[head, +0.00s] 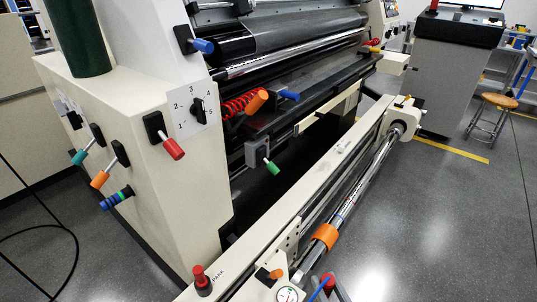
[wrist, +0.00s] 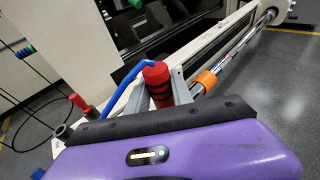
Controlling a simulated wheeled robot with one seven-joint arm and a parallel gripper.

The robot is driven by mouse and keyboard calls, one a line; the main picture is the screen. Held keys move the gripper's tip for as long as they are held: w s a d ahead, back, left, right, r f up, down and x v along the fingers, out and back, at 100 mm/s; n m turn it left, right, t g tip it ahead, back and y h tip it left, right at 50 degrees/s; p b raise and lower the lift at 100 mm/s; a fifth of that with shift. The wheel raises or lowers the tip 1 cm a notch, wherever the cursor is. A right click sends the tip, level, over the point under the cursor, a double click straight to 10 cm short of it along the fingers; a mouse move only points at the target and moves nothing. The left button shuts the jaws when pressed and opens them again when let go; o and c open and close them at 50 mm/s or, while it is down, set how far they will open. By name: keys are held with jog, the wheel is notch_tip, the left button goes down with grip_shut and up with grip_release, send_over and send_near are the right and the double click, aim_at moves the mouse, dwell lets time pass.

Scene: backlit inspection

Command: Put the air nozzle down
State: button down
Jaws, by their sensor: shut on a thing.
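The air nozzle (wrist: 157,84) appears as a red, black-banded body with a blue hose (wrist: 124,76) in the wrist view. It stands between the grey fingers of my gripper (wrist: 160,97), which is shut on it. The hose curves down to the left. In the head view only a little of the red nozzle (head: 328,281) and the blue hose (head: 319,289) shows at the bottom edge, beside my gripper (head: 335,291). The nozzle's lower part is hidden behind my purple gripper housing. I cannot see it touching any surface.
The cream machine beam (head: 322,168) runs diagonally, with a red knob (head: 201,276) by the word PARK, a gauge (head: 288,294) and an orange knob (head: 276,273). A steel roller (head: 352,203) with an orange collar (head: 326,236) lies along it. The floor (head: 440,220) at right is clear.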

jog(key=s+d+r+m+h+p, duration=0.2)
jog(key=d+p, duration=0.4)
jog(key=p, duration=0.7)
jog(key=s+r+h, duration=0.1)
jog(key=s, duration=0.1)
jog(key=shift+s+d, duration=0.3)
jog(key=shift+s, duration=0.05)
jog(key=shift+s, duration=0.1)
